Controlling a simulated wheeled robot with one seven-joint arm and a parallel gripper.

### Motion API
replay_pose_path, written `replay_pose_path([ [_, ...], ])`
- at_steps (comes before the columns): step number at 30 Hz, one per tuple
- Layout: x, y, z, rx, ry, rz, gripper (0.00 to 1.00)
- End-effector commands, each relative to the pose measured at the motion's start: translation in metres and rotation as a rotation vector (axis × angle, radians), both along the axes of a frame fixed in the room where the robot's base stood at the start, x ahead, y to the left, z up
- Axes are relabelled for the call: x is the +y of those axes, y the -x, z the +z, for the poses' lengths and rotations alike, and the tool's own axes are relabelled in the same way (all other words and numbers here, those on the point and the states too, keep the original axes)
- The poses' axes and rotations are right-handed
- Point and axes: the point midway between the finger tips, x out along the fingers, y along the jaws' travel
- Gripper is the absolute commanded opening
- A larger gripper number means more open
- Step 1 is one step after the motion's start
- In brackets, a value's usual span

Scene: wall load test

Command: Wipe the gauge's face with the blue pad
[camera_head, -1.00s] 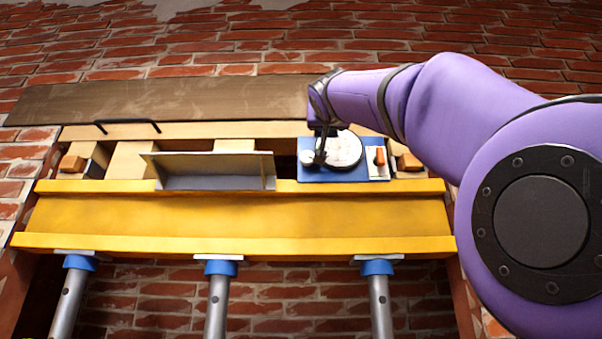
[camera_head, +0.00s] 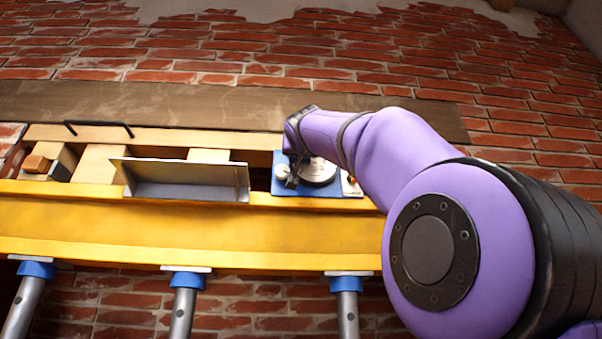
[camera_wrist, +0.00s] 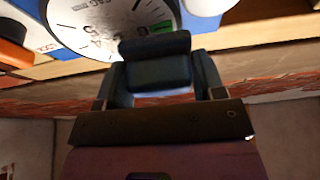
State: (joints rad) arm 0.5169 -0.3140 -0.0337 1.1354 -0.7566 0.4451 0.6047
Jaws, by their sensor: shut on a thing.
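The round white gauge (camera_head: 320,173) sits on a blue board (camera_head: 350,188) above the yellow beam. In the wrist view its face (camera_wrist: 95,18) is at the top left, with black markings, a green patch and grey smudges. My gripper (camera_head: 293,174) is at the gauge's left side in the head view. In the wrist view my gripper (camera_wrist: 160,80) is shut on a dark, bluish block, which looks like the blue pad (camera_wrist: 158,72). The pad overlaps the face's lower edge in that view. I cannot tell whether they touch.
A white round knob (camera_head: 281,171) is left of the gauge. An orange lever (camera_wrist: 12,53) is on its other side. A grey metal ledge (camera_head: 185,182) stands left on the yellow beam (camera_head: 180,235). Several blue-topped props (camera_head: 187,280) stand below.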

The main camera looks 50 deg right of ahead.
Motion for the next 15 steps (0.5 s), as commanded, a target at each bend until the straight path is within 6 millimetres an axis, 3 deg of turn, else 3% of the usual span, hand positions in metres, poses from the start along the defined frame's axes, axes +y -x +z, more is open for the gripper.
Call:
replay_pose_path([
  [15,-0.0034,-0.0028,0.0001,0.0,0.0,0.0,0.44],
])
